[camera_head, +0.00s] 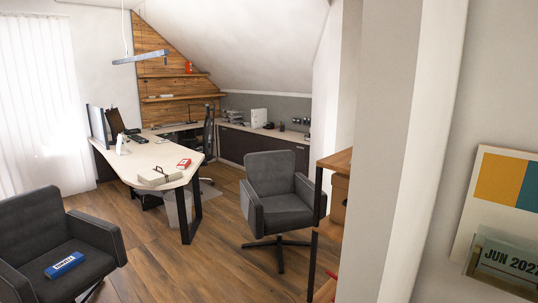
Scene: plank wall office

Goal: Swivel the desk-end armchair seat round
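A dark grey swivel armchair (274,190) stands near the right front end of the white desk (150,158), on a dark star base. Its backrest is toward the far side and its seat faces the front and slightly right. A second dark grey armchair (38,237) stands at the left front, with a blue box (64,264) on its seat. I cannot tell from the words alone which one is the desk-end armchair. My gripper is not in view.
A shelf unit with wooden boards (336,161) and a pale wall edge (410,150) stand close on the right. A grey bin (176,208) is under the desk. Wooden floor (170,262) is clear between the two armchairs. A black office chair (208,137) stands behind the desk.

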